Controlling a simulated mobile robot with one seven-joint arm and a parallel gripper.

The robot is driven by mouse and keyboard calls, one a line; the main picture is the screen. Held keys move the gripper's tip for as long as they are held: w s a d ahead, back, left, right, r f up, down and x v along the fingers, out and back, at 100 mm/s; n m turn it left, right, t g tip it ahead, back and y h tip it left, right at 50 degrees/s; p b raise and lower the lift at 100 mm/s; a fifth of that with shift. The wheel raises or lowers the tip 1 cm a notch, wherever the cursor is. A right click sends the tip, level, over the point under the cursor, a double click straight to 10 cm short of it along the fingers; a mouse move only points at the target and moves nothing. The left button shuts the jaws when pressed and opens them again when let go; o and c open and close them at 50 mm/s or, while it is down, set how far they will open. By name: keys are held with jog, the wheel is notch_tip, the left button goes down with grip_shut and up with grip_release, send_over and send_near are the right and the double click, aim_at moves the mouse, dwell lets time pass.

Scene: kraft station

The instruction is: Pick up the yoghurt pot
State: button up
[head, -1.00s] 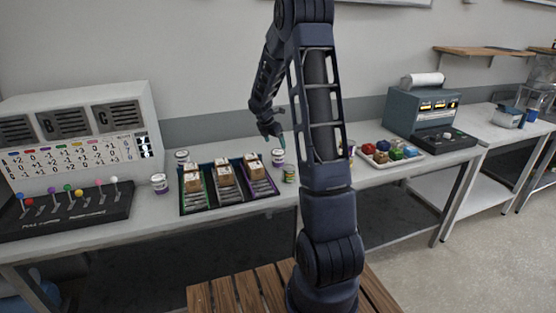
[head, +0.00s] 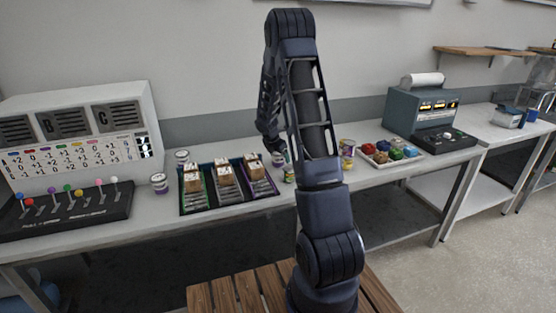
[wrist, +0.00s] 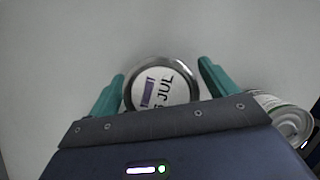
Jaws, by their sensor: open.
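In the wrist view my gripper (wrist: 162,70) is open, with one teal finger on each side of the lid and a small gap at each side. In the head view the pot (head: 279,161) stands on the bench right of the divided tray, partly hidden by my gripper (head: 275,150). Two similar white-lidded pots stand at the tray's left, one behind (head: 182,156) and one in front (head: 159,183).
A small can (head: 289,176) stands close to the pot; a can (wrist: 290,118) also shows beside my gripper in the wrist view. More cans (head: 347,149) and a tray (head: 418,158) of coloured items lie to the right. The divided tray (head: 230,205) holds boxes.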

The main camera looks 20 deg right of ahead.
jog(key=c, duration=1)
